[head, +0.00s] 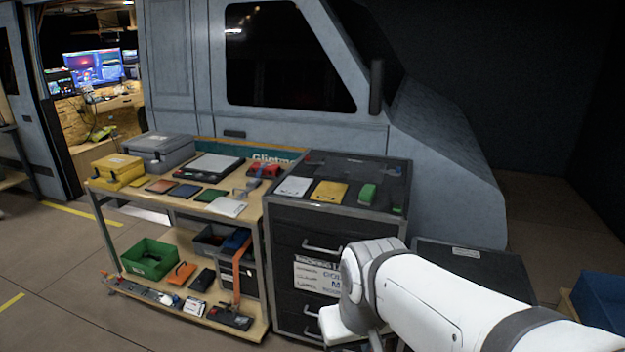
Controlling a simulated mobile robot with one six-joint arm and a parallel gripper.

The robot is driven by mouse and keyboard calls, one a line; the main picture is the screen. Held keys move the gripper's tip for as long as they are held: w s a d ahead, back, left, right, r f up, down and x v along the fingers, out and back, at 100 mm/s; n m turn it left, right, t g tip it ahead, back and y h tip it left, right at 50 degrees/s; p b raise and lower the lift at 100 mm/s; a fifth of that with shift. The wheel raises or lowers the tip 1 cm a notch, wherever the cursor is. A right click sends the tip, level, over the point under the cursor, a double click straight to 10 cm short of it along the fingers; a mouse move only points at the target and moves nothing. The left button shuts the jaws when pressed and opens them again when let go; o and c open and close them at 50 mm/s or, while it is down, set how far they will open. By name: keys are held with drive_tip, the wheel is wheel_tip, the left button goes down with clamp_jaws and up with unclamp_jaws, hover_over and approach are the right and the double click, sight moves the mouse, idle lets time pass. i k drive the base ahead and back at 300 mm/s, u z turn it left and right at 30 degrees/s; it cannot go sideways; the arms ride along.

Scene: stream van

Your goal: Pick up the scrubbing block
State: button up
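A small green block (367,194) lies on the black top of the drawer cabinet (395,172), near its right side. It looks like the scrubbing block, though its surface is too small to make out clearly. It stands apart from the yellow flat item to its left, and nothing covers it. My white arm reaches in from the lower right and bends down in front of the cabinet, below and in front of the block. My gripper's fingers do not show; the arm's end runs down toward the bottom edge of the picture.
A yellow pad (329,191) and a white sheet (294,186) lie left of the block. The wooden cart (258,213) beside the cabinet holds cases, flat coloured items and a green bin (149,258). A low dark case (470,262) stands right of the cabinet. The van stands behind.

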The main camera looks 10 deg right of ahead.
sight(367, 194)
drive_tip(key=z, duration=0.3)
drive_tip(key=i, duration=1.25)
drive_tip(key=z, duration=0.7)
drive_tip(key=k, duration=0.8)
drive_tip(key=z, duration=0.15)
drive_tip(key=i, duration=0.85)
drive_tip(key=u, duration=0.05)
